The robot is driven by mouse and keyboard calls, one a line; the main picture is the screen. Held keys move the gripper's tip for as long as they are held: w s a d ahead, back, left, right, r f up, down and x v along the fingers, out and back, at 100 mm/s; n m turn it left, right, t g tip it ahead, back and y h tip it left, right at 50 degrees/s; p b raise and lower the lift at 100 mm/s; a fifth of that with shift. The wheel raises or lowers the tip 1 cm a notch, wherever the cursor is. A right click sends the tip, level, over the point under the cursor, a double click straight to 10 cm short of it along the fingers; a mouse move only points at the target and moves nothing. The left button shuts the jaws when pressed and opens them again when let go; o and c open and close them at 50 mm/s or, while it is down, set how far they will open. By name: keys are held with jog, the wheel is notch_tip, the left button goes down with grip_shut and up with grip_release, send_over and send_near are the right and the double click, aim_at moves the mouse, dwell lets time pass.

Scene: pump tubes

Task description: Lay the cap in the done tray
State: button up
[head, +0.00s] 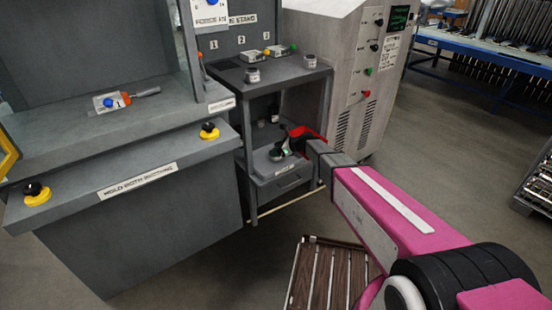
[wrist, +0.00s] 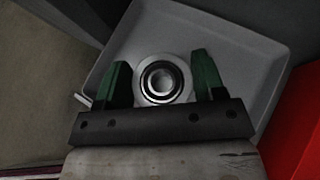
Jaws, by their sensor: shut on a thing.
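The cap is a pale round piece with dark rings and a grey centre (wrist: 162,80), seen end-on in the wrist view. My gripper (wrist: 162,70) is shut on it, one green finger on each side. Behind them in the wrist view is a shallow light grey tray (wrist: 245,62) with a raised rim. The cap is over the tray; I cannot tell whether it touches the floor of it. In the head view my gripper (head: 284,151) is at the lower shelf of the grey stand, and the cap is too small to make out.
A red object (head: 308,133) stands close beside my gripper; it also fills the right edge of the wrist view (wrist: 298,135). The stand's top shelf (head: 285,72) is above, holding small parts. A grey bench (head: 130,190) is left, a machine cabinet (head: 340,60) right.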

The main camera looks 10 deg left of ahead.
jog(key=shift+f, duration=2.25)
jog(key=shift+f, duration=0.1)
jog(key=o, duration=1.2)
